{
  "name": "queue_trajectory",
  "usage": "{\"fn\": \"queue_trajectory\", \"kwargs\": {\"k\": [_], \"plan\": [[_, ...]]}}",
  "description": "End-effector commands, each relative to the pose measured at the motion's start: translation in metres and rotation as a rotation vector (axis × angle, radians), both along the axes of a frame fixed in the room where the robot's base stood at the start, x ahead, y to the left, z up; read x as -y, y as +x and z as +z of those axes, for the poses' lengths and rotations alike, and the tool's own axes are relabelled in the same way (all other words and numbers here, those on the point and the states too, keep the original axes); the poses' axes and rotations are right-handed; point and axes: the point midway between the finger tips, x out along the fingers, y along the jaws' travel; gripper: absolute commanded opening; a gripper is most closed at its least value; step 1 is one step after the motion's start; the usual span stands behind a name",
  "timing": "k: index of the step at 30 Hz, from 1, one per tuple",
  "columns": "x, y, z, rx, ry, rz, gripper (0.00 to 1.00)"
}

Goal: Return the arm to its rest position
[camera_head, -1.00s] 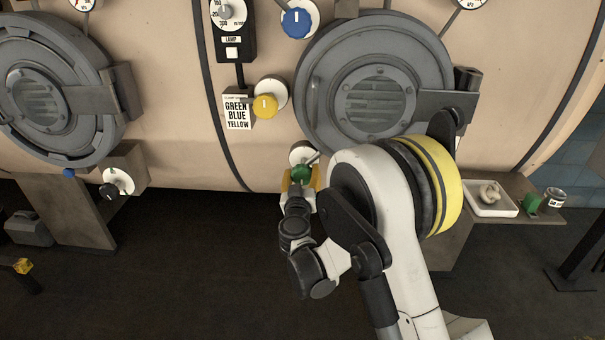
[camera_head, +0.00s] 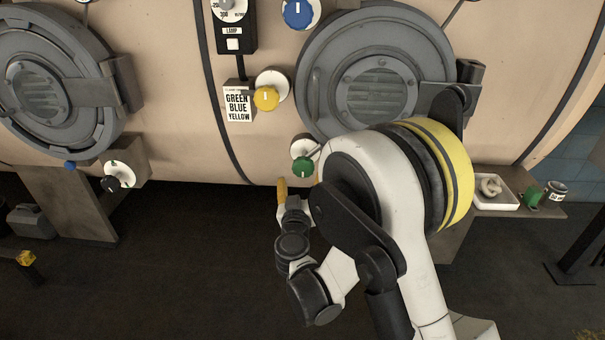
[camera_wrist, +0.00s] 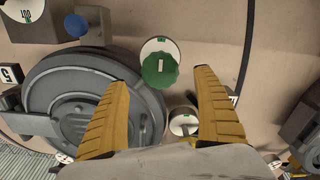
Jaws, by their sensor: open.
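My gripper (camera_wrist: 165,112) is open, with its two yellow fingers spread and nothing between them in the wrist view. In the head view my gripper (camera_head: 297,186) is mostly hidden by my own arm, and one yellow finger shows below the green knob (camera_head: 303,167). The green knob also shows in the wrist view (camera_wrist: 159,70), beyond the fingertips and apart from them. It sits on a white round dial on the beige machine (camera_head: 165,110).
A round grey hatch (camera_head: 375,85) is just above my arm. A yellow knob (camera_head: 266,98), a blue knob (camera_head: 298,13) and a label sign (camera_head: 238,104) are on the machine. A shelf at right holds a white tray (camera_head: 490,205). Dark floor lies below left.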

Motion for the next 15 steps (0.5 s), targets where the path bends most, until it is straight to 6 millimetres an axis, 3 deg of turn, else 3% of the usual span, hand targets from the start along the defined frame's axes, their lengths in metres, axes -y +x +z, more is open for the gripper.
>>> {"fn": "queue_trajectory", "kwargs": {"k": [10, 13, 15], "plan": [[0.000, -0.002, 0.002, 0.003, 0.001, 0.002, 0.79], [0.002, -0.001, 0.021, 0.022, 0.012, 0.027, 0.79], [0.003, -0.001, 0.047, 0.047, 0.026, 0.067, 0.79]]}}
